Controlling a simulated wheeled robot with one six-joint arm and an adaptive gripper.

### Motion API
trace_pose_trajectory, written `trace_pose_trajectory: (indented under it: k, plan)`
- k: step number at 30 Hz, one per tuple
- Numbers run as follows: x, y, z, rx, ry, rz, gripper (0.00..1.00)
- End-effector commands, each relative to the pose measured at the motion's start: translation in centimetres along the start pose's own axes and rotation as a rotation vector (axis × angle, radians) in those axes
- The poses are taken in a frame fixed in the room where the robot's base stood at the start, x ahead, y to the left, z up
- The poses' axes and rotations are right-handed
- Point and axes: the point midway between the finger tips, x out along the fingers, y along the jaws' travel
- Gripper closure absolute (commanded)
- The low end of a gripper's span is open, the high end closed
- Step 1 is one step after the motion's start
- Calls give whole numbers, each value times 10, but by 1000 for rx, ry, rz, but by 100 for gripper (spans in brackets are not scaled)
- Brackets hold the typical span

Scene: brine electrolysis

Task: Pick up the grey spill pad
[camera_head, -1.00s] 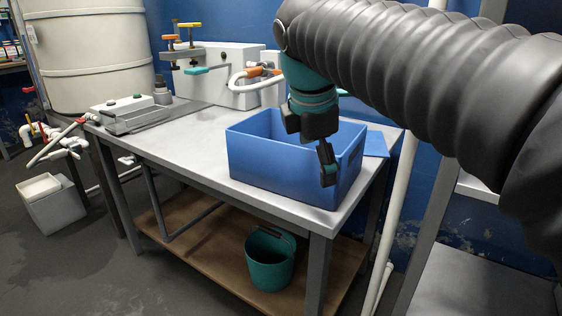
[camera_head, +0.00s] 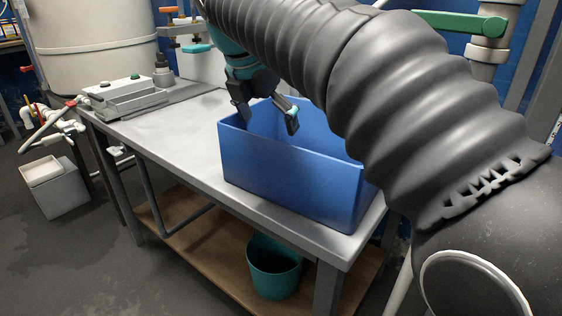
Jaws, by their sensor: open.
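I cannot make out a grey spill pad for certain. A flat, darker grey sheet (camera_head: 190,94) lies on the table beside the control box, but I cannot tell whether it is the pad. My gripper (camera_head: 268,117) is open, its fingers apart and pointing down at the opening of a blue box (camera_head: 290,172). Nothing shows between the fingers. The near wall hides the floor of the box, so its contents are not visible. My arm covers the box's right side and the table behind it.
The metal table (camera_head: 190,142) is bare left of the blue box. A grey control box (camera_head: 125,97) stands at its left end, near a big cream tank (camera_head: 90,45). A teal bucket (camera_head: 273,268) stands on the lower shelf. A green-handled valve (camera_head: 460,22) is at upper right.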

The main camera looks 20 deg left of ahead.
Motion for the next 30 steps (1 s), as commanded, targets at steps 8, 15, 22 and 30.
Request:
trace_pose_trajectory:
  k: [8,15,22,30]
  plan:
    - [38,-1,0,2,0,-1,2]
    - [57,-1,-1,2,1,-2,2]
    - [89,-1,-1,2,1,-1,2]
    - [96,0,0,2,0,1,2]
